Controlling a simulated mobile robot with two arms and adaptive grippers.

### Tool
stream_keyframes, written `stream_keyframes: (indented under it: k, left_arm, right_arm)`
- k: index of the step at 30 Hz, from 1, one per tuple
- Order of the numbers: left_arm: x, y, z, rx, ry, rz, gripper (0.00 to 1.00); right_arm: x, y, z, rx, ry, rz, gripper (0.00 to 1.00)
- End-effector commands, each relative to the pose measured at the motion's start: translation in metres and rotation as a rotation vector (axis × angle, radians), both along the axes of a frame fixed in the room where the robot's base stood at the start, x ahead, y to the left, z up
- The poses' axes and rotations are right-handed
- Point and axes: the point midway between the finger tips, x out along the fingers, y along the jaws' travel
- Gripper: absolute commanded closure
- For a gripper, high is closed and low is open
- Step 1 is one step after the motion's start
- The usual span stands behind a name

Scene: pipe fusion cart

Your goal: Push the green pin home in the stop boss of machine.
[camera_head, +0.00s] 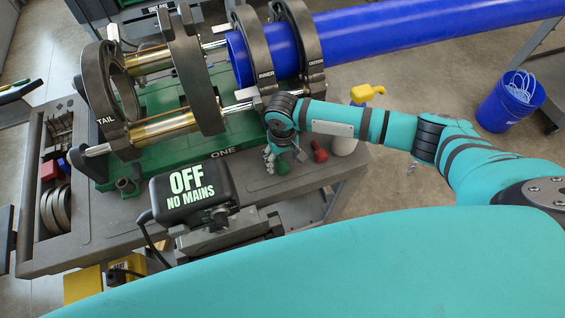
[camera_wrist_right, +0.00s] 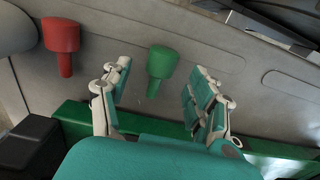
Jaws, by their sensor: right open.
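The green pin (camera_wrist_right: 160,68) lies on the grey cart top, between and just beyond the open fingers of my right gripper (camera_wrist_right: 162,80) in the right wrist view. Its thin end points toward me, and the fingers do not visibly touch it. In the head view the green pin (camera_head: 283,167) shows beside my right gripper (camera_head: 272,154), in front of the machine (camera_head: 180,150) marked ONE. A small dark green round fitting (camera_head: 127,186) stands at the machine's front left; I cannot tell if it is the stop boss. My left gripper is out of view.
A red pin (camera_wrist_right: 62,42) lies left of the green one in the wrist view. In the head view a black box marked OFF NO MAINS (camera_head: 190,192) stands at the cart's front. A blue pipe (camera_head: 400,38) runs through the right clamps. A yellow-topped bottle (camera_head: 362,97) stands behind my arm.

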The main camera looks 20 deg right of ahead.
Motion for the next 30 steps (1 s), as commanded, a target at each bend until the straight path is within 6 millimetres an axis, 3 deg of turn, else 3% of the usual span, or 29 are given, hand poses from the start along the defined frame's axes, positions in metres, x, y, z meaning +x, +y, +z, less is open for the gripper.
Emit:
stream_keyframes:
  k: [1, 6, 14, 28, 30]
  left_arm:
    - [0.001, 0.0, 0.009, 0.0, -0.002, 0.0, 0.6]
    - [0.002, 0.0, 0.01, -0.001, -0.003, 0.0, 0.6]
    - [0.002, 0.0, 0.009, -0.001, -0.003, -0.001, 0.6]
    - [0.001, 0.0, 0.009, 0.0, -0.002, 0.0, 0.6]
    - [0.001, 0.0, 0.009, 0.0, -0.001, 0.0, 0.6]
  right_arm:
    - [-0.001, 0.0, -0.004, -0.003, 0.002, 0.0, 0.39]
    - [-0.001, 0.0, -0.025, -0.001, 0.0, 0.0, 0.39]
    - [0.0, 0.0, -0.029, 0.0, -0.001, 0.001, 0.39]
    - [0.0, 0.0, -0.029, 0.0, -0.001, 0.0, 0.99]
    - [0.0, 0.0, -0.028, 0.0, -0.001, 0.0, 1.0]
